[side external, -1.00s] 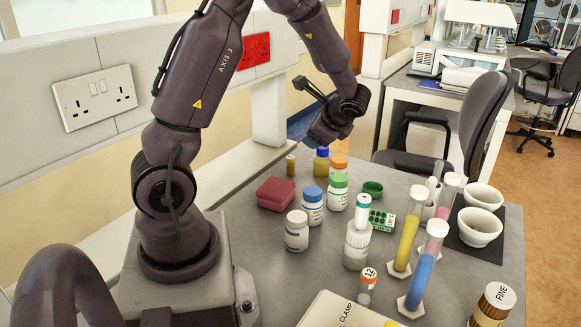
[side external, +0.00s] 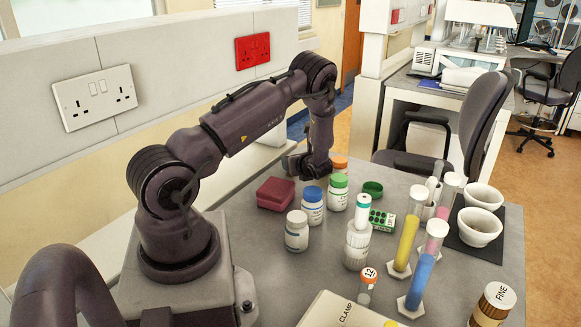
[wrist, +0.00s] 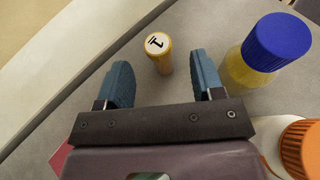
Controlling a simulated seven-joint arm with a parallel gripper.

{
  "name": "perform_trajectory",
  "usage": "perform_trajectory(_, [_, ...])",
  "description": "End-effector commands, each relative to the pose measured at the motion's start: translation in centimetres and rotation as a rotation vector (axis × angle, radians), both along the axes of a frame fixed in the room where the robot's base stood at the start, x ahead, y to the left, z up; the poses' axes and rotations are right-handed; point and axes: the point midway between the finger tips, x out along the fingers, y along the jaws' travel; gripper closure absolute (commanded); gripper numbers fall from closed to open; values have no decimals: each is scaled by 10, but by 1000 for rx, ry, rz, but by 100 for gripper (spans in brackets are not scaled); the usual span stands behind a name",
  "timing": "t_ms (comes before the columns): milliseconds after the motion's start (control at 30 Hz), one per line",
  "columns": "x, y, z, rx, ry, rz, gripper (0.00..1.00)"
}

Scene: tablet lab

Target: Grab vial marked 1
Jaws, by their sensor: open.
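The vial marked 1 (wrist: 159,58) is a small amber vial with a white top bearing an underlined 1. In the wrist view it stands upright just beyond and between the blue fingertips of my gripper (wrist: 163,72), which is open and empty. In the side view my gripper (side external: 300,168) points down at the back of the bench and hides this vial. A gap shows between the vial and each finger.
A yellow bottle with a blue cap (wrist: 272,48) stands close to the right finger. An orange-capped bottle (wrist: 302,145) is nearer. A red box (side external: 276,193) and a blue-capped jar (side external: 312,206) stand close to my gripper. The bench left of the vial is clear.

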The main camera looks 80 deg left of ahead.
Motion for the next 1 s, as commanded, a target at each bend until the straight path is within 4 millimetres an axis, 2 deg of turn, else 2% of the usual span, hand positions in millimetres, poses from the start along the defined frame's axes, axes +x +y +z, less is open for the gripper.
perform_trajectory(267, [-4, 22, -7, -1, -1, 3, 39])
perform_trajectory(533, [-10, 57, -19, -1, -2, 2, 39])
perform_trajectory(833, [-10, 61, -20, -1, -1, -1, 39])
perform_trajectory(1000, [-10, 61, -20, 0, -2, 0, 78])
